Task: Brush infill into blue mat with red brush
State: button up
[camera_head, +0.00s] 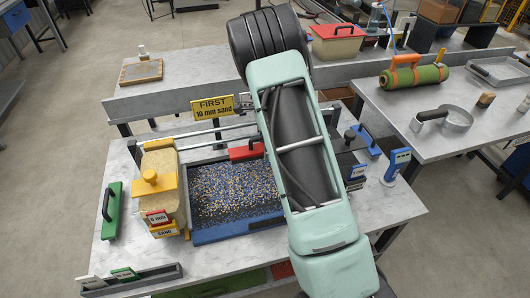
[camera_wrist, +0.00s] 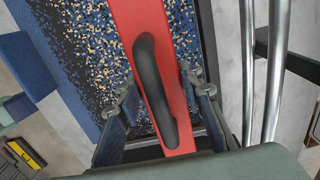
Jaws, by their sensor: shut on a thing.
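The blue mat (camera_head: 240,230) lies on the near table, with tan infill grains scattered over its dark top. It also fills the upper left of the wrist view (camera_wrist: 70,60). The red brush (camera_head: 246,151) shows at the mat's far edge, its right part hidden behind my arm. In the wrist view the red brush (camera_wrist: 125,22) crosses the mat and has a black handle. My gripper (camera_wrist: 160,93) has a finger on each side of the brush and is shut on it. The head view hides my gripper behind my arm. Brush contact with the mat cannot be told.
A sand container (camera_head: 160,190) with a yellow handle stands left of the mat. A green tool (camera_head: 112,210) lies farther left. A yellow sign (camera_head: 212,107) reads "FIRST 10 mm sand". Metal rails (camera_wrist: 262,70) run beside my gripper. A green roll (camera_head: 415,78) lies on the right table.

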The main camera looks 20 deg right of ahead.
jog(key=s+a+r+p, duration=0.3)
jog(key=s+a, duration=0.3)
jog(key=shift+w+d+f+b, duration=0.1)
jog(key=shift+f+b, duration=1.05)
jog(key=shift+f, duration=0.8)
jog(key=shift+w+d+f+b, duration=0.1)
jog(key=shift+f+b, duration=1)
jog(key=shift+f, duration=0.8)
jog(key=shift+s+a, duration=0.1)
jog(key=p, duration=0.1)
send_over(236, 207)
jog(key=shift+r, duration=0.1)
jog(key=shift+f+b, duration=0.9)
jog(key=shift+f, duration=0.65)
